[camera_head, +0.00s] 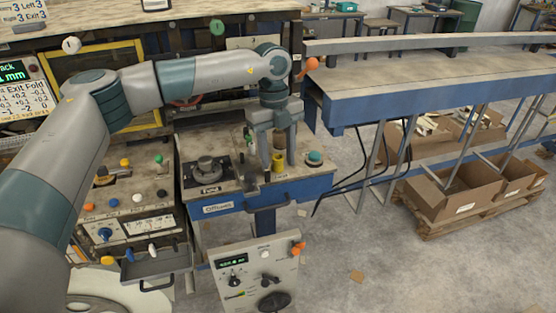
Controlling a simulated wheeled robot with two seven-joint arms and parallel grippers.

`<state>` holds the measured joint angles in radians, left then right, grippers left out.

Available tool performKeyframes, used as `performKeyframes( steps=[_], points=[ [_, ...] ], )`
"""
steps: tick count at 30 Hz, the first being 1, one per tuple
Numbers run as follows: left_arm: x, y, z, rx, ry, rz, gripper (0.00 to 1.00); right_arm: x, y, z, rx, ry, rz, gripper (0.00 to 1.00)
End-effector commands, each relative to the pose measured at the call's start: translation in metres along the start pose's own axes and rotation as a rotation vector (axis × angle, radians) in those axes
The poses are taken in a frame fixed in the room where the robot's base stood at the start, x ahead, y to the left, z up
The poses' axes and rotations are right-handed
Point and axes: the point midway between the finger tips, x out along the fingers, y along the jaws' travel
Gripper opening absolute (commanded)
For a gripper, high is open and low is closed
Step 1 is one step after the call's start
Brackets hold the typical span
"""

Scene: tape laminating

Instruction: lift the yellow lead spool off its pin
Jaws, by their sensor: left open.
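The yellow lead spool (278,162) is small and upright on the wooden top of the blue-framed bench, near its right end. Its pin cannot be made out. My left gripper (270,165) points straight down over this spot, with its fingers apart. The spool shows between the two fingers, nearer the right one. I cannot tell whether either finger touches it. My right gripper is out of view.
A teal knob (315,156) sits just right of the gripper. A dark plate with a grey round part (206,165) lies to the left. A control box (258,270) stands in front, and a long blue-edged table (430,80) is at right.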

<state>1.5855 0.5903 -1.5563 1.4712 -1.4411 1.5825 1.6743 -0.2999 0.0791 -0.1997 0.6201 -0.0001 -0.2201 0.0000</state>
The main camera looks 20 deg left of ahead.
Motion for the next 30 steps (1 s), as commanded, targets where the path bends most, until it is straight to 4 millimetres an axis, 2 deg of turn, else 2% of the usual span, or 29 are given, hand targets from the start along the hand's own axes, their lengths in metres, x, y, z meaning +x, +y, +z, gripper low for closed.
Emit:
performKeyframes(
  steps=[10, 11, 15, 16, 30],
  points=[
    [-0.0001, -0.0001, 0.0001, 0.000, 0.000, 0.000, 0.46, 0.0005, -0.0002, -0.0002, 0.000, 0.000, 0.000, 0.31],
    [-0.0001, -0.0001, 0.0001, 0.000, 0.000, 0.000, 0.41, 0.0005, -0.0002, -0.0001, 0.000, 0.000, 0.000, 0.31],
    [-0.0002, -0.0001, 0.0000, 0.000, 0.000, 0.000, 0.08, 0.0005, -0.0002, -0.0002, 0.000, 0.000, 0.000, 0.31],
    [-0.0002, -0.0001, 0.0001, 0.000, 0.000, 0.000, 0.03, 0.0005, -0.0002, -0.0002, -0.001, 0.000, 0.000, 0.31],
    [-0.0025, -0.0005, -0.0002, 0.000, 0.000, -0.001, 0.03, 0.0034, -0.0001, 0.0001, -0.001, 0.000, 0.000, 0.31]
  ],
)
